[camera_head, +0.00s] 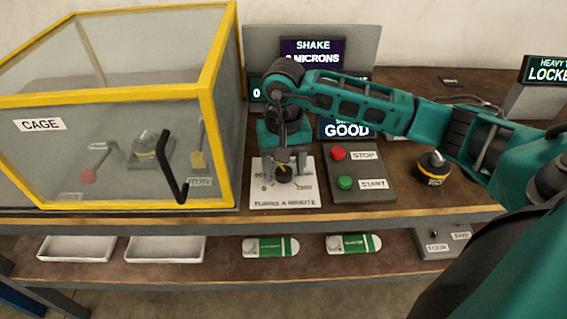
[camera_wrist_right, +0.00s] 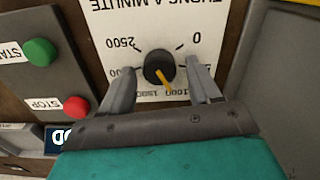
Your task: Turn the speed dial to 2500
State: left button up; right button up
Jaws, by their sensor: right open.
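The speed dial (camera_head: 283,175) is a small black knob with a yellow pointer on a white plate marked "TURNS A MINUTE" (camera_head: 285,195). In the right wrist view the dial (camera_wrist_right: 157,66) appears upside down; its pointer is toward the partly covered 1000 and 1500 marks, nearer 1000. The 2500 mark (camera_wrist_right: 120,43) shows at upper left and 0 at upper right. My right gripper (camera_head: 284,166) is over the dial, pointing down. In the wrist view its open fingers (camera_wrist_right: 162,72) stand on either side of the knob, with gaps visible. My left gripper is out of view.
A red STOP button (camera_head: 338,153) and green START button (camera_head: 345,183) sit on a grey panel right of the dial. The yellow-framed cage (camera_head: 218,120) stands close on the left. Display screens (camera_head: 313,50) are behind my right arm.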

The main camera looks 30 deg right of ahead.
jog(key=shift+c, duration=0.4)
jog(key=c, duration=1)
jog(key=shift+o, duration=0.2)
